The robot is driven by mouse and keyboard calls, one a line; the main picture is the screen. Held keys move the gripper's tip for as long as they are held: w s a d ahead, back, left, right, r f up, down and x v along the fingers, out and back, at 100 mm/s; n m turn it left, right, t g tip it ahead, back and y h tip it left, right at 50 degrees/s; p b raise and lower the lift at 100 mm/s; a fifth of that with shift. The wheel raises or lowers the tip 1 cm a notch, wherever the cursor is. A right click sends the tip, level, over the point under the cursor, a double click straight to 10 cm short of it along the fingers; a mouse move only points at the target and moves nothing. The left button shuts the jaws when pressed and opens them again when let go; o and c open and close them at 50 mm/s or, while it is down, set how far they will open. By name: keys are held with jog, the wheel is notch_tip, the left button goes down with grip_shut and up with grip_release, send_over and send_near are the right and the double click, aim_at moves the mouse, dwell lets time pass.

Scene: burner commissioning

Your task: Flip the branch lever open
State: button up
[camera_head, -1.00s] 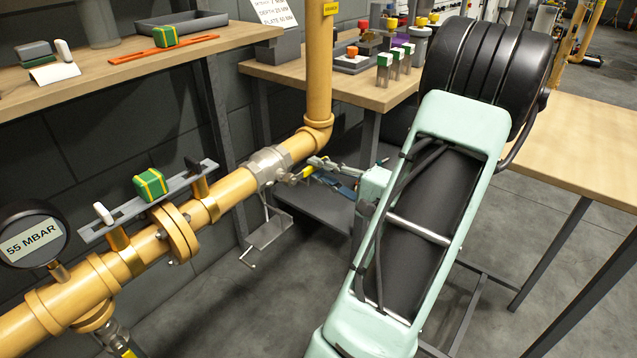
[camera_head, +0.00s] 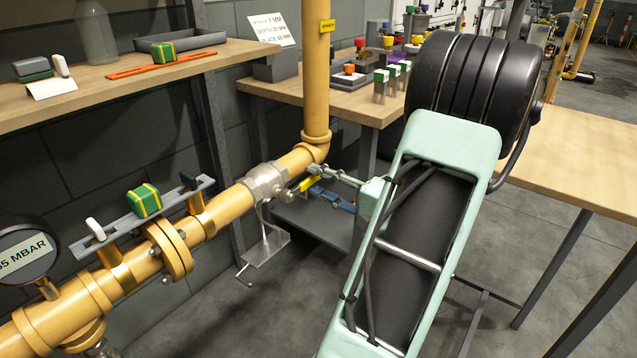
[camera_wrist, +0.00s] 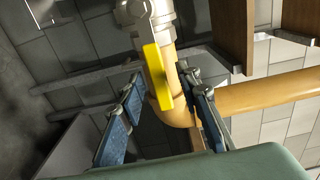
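The branch lever (camera_head: 304,185) is a short yellow bar on a silver valve (camera_head: 266,183) in the yellow pipe. In the head view it points from the valve stem towards my gripper (camera_head: 327,184). In the wrist view the lever (camera_wrist: 157,75) stands in the gap between my two blue-padded fingers (camera_wrist: 163,82), by the silver valve body (camera_wrist: 150,12). My gripper is open, with visible gaps beside the lever. I cannot tell whether either finger touches it. My forearm hides some of the area right of the gripper.
A yellow riser pipe (camera_head: 317,75) stands just behind the valve. A grey bracket tray (camera_head: 266,250) hangs below it. A pressure gauge (camera_head: 25,250) and a shelf with a green block (camera_head: 145,201) lie left along the pipe. A wooden bench (camera_head: 345,105) is behind.

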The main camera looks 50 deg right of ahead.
jog(key=shift+a, duration=0.1)
jog(key=s, duration=1.2)
jog(key=shift+d, duration=0.45)
